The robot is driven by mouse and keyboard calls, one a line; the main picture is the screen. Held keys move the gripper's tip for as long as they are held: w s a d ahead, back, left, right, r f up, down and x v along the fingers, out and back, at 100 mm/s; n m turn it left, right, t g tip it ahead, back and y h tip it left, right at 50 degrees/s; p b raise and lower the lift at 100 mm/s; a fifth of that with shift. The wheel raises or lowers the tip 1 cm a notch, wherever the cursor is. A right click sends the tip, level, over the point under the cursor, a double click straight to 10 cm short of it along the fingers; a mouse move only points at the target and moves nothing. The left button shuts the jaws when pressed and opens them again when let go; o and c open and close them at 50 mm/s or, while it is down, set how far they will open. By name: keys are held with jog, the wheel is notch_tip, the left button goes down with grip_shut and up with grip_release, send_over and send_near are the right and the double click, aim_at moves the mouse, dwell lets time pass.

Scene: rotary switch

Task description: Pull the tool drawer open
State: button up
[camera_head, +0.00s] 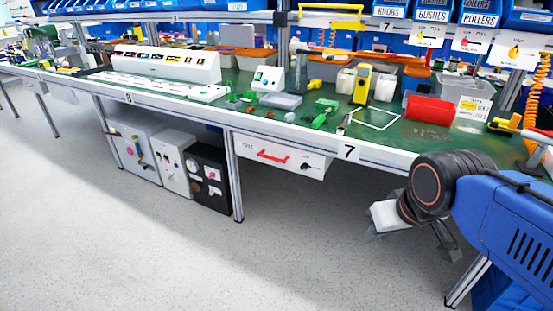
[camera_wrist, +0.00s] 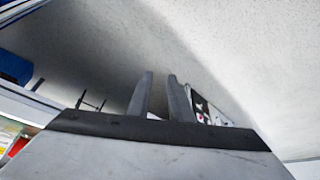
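The tool drawer (camera_head: 305,163) is a white-fronted unit under the green-topped bench, left of the "7" label. Its red bar handle (camera_head: 272,155) is on the left of the front and a dark round knob is to the right. The drawer looks closed. My gripper (camera_head: 370,235) is right of and below the drawer in the head view, in front of the bench and apart from the handle. In the wrist view my gripper (camera_wrist: 160,78) has its two grey fingers apart with nothing between them. I cannot make out the red handle in the wrist view.
A black cabinet (camera_head: 209,176) and white cabinets (camera_head: 173,158) stand under the bench, left of a bench leg (camera_head: 234,178). Tools, bins and a red cylinder (camera_head: 431,110) are on the bench top. The grey floor (camera_head: 150,260) in front is clear.

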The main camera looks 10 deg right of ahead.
jog(key=w+d+f+n+t+h, duration=0.1)
jog(key=w+d+n+t, duration=0.2)
jog(key=w, duration=1)
jog(key=w+n+t, duration=0.3)
jog(key=w+n, duration=0.1)
jog(key=w, duration=0.9)
jog(key=n+t+y, duration=0.2)
jog(key=n+y, duration=0.8)
jog(key=n, duration=0.2)
send_near(273, 159)
jog(key=shift+m, duration=0.3)
jog(key=x, duration=1.2)
jog(key=shift+w, duration=0.1)
jog(key=shift+c, duration=0.2)
grip_shut()
